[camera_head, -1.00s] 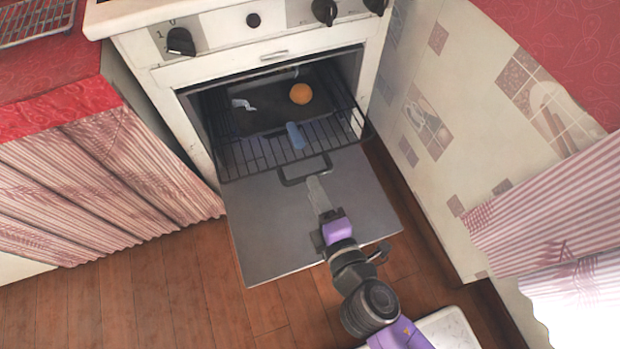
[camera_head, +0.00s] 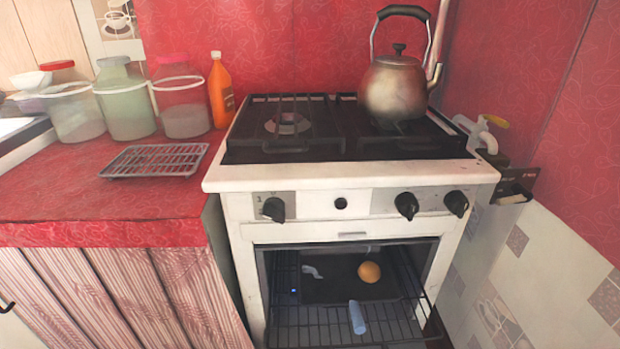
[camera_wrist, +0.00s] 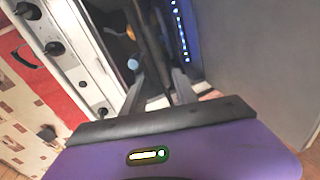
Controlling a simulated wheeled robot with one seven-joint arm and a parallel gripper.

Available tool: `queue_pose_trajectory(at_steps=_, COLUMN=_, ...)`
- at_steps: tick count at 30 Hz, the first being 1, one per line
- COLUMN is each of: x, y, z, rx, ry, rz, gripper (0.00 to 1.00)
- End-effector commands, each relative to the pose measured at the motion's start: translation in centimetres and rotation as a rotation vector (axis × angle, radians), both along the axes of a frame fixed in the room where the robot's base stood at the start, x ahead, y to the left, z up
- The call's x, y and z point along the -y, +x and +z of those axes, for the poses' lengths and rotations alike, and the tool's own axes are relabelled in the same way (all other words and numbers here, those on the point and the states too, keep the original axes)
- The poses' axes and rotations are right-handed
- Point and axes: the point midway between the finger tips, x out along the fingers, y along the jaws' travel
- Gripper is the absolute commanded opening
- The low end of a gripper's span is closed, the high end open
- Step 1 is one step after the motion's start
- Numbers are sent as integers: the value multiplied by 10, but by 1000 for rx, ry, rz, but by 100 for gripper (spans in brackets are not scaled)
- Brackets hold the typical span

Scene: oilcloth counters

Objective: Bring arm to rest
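My gripper (camera_wrist: 159,80) shows in the wrist view with its two grey fingers apart and nothing visibly held between them. My arm and gripper are out of the head view. In the head view, the oven (camera_head: 340,229) below the stovetop is open, with an orange ball-like item (camera_head: 369,272), a blue cylinder (camera_head: 357,317) and a small pale curved item (camera_head: 312,271) inside. The cylinder's round end also shows beyond the fingers in the wrist view (camera_wrist: 133,64). The lowered oven door is outside the head view.
A metal kettle (camera_head: 392,88) stands on the stovetop. The red counter (camera_head: 60,205) at left holds a wire rack (camera_head: 155,160), several jars (camera_head: 127,105) and an orange bottle (camera_head: 221,92). A tiled wall (camera_head: 520,265) stands close at right.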

Motion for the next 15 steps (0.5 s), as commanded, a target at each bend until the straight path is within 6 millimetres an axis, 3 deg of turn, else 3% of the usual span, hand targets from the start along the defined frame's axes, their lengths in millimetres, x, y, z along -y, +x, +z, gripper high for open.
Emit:
queue_pose_trajectory(at_steps=2, x=-8, y=0, z=13, rx=15, ry=135, rz=19, gripper=35)
queue_pose_trajectory(at_steps=6, x=-10, y=-29, z=27, rx=-8, ry=452, rz=32, gripper=35)
queue_pose_trajectory(at_steps=15, x=33, y=-120, z=69, rx=-51, ry=1122, rz=-86, gripper=35)
